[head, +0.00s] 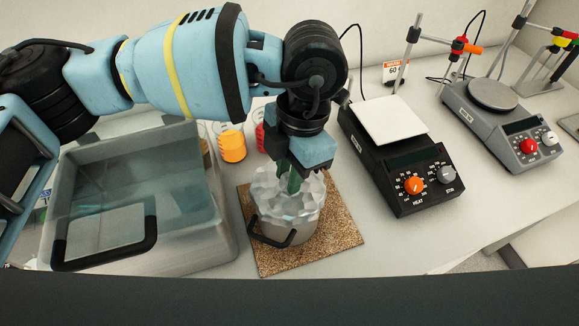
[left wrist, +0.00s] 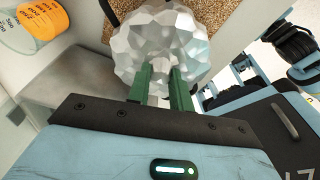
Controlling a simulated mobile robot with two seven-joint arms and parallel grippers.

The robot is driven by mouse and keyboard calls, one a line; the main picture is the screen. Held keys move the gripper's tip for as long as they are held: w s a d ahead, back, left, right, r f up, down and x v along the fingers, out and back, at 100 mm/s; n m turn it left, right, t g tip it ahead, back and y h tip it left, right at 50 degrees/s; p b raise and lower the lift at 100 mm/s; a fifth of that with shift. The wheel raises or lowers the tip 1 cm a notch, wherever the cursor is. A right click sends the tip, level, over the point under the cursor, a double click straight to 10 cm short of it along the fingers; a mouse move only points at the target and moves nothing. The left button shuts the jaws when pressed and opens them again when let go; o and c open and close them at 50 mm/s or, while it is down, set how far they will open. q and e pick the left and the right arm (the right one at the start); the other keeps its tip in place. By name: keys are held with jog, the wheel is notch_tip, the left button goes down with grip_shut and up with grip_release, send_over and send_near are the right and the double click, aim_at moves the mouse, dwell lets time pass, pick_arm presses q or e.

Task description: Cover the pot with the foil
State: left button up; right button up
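The silver, crumpled, domed foil (head: 268,187) sits over the top of the pot (head: 290,233), a grey pot with a black handle at its front left. The pot stands upright on a cork mat (head: 335,246). My left gripper (head: 292,182) points down at the foil from above. In the left wrist view the foil (left wrist: 160,42) fills the top middle and hides the pot's rim. The green fingers (left wrist: 161,80) are a narrow gap apart with a raised bit of foil between them. My right gripper is in neither view.
A clear basin with a black handle (head: 205,190) stands left of the mat. An orange-filled beaker (head: 232,147) and a red one (head: 259,138) stand behind. A black hotplate (head: 400,160) stands at right, a grey one (head: 500,125) beyond. Bare table lies front right.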

pick_arm(q)
jog(key=o, duration=0.5)
jog(key=shift+o, duration=0.2)
jog(key=shift+r, duration=0.1)
notch_tip(320, 180, up, 8)
jog(key=d, duration=0.1)
jog(key=shift+w+f, duration=0.25)
jog(key=shift+w, duration=0.1)
